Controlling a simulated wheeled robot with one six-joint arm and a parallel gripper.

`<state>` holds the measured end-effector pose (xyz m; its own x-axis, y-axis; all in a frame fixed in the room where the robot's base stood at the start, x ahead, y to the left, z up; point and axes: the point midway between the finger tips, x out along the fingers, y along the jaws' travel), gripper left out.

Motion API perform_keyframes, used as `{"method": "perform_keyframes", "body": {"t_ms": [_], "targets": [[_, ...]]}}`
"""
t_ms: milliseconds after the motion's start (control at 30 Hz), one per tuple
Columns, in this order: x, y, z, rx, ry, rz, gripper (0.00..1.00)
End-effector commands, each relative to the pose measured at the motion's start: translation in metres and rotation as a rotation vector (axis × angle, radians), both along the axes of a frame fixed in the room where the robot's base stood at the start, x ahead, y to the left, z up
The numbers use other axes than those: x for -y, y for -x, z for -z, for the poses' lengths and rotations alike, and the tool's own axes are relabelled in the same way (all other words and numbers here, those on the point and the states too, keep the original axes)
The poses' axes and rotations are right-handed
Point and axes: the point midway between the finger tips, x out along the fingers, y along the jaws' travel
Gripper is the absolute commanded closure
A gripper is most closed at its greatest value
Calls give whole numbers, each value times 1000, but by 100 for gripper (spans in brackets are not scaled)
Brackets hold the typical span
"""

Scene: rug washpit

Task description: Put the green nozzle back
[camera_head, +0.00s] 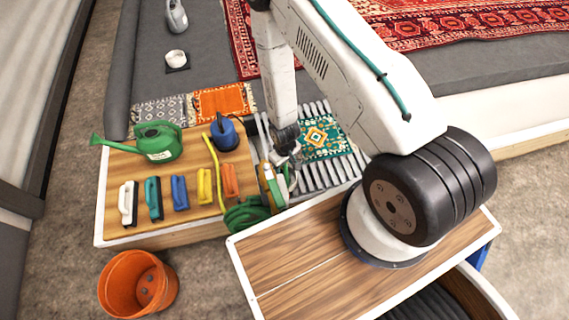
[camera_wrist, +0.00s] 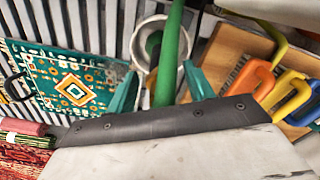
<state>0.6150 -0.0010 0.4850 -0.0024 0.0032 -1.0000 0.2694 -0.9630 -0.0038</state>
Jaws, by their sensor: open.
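My gripper (camera_wrist: 160,68) is open, with one teal finger on each side of the green nozzle (camera_wrist: 170,50). The nozzle shows as a green bar crossing a pale ring-shaped holder (camera_wrist: 139,40) with a dark inside. I cannot tell whether the nozzle sits in the ring or only in front of it, nor whether a finger touches it. In the head view my gripper (camera_head: 287,142) points down beside the right edge of the wooden bench, and the nozzle (camera_head: 276,188) shows partly below it, close to the coiled green hose (camera_head: 246,213).
The wooden bench (camera_head: 122,222) holds a green watering can (camera_head: 157,142), a blue jug (camera_head: 224,133) and several coloured brushes (camera_head: 180,192). A slatted grate (camera_head: 318,177) with a small green rug (camera_head: 322,137) lies right of it. An orange bucket (camera_head: 138,284) stands in front.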

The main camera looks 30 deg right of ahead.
Motion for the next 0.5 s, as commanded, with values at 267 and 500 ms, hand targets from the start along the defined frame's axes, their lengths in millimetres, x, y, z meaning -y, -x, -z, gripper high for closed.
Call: {"method": "perform_keyframes", "body": {"t_ms": [267, 500], "targets": [[0, -2, -32, 4, 0, 0, 48], [0, -2, -81, 4, 0, -1, 48]]}}
